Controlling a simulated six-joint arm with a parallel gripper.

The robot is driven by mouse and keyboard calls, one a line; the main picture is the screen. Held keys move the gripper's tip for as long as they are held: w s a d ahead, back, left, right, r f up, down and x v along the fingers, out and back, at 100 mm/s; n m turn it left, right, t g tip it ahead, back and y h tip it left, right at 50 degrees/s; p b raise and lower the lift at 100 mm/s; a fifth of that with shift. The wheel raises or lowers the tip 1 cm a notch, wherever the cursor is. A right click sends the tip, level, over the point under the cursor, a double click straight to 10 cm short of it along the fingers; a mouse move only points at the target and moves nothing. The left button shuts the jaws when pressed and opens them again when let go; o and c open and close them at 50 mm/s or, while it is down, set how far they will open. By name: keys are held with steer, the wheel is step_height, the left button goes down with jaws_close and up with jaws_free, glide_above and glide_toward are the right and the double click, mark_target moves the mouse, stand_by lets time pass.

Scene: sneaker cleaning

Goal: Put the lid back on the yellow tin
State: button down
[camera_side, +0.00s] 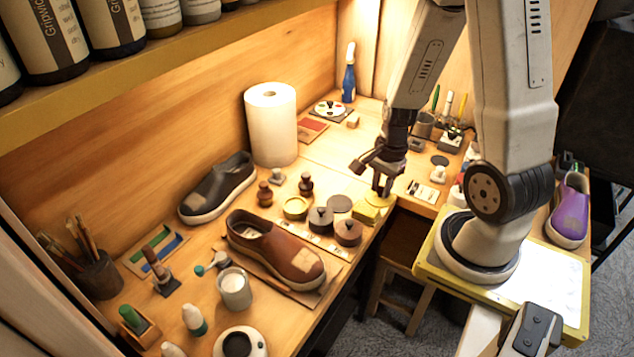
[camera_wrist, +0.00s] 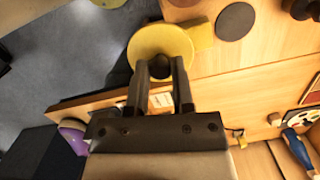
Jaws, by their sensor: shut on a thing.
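My gripper (camera_side: 382,191) is shut on the knob of the round yellow lid (camera_side: 379,200), near the table's right edge. In the wrist view, my gripper (camera_wrist: 161,82) has the dark knob between its fingertips, and the yellow lid (camera_wrist: 148,36) spreads out under it, partly over the grey floor. The yellow tin (camera_side: 295,207) stands open on the table, well left of my gripper in the side view. I cannot make out the tin in the wrist view.
A yellow block (camera_side: 366,214) lies beside the lid. A brown shoe (camera_side: 275,248) lies in front of the tin.

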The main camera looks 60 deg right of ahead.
steer(key=w+a+f+n, duration=0.1)
steer(key=w+a+n, duration=0.1)
steer(key=w, duration=0.8)
steer(key=w+a+f+n, duration=0.1)
steer(key=w+n, duration=0.3)
steer(key=w, duration=0.7)
steer(key=shift+a+f+g, duration=0.3)
steer(key=shift+a, duration=0.4)
steer(key=shift+f, duration=0.2)
steer(key=shift+f, duration=2.95)
steer(key=shift+f, duration=0.25)
jaws_free()
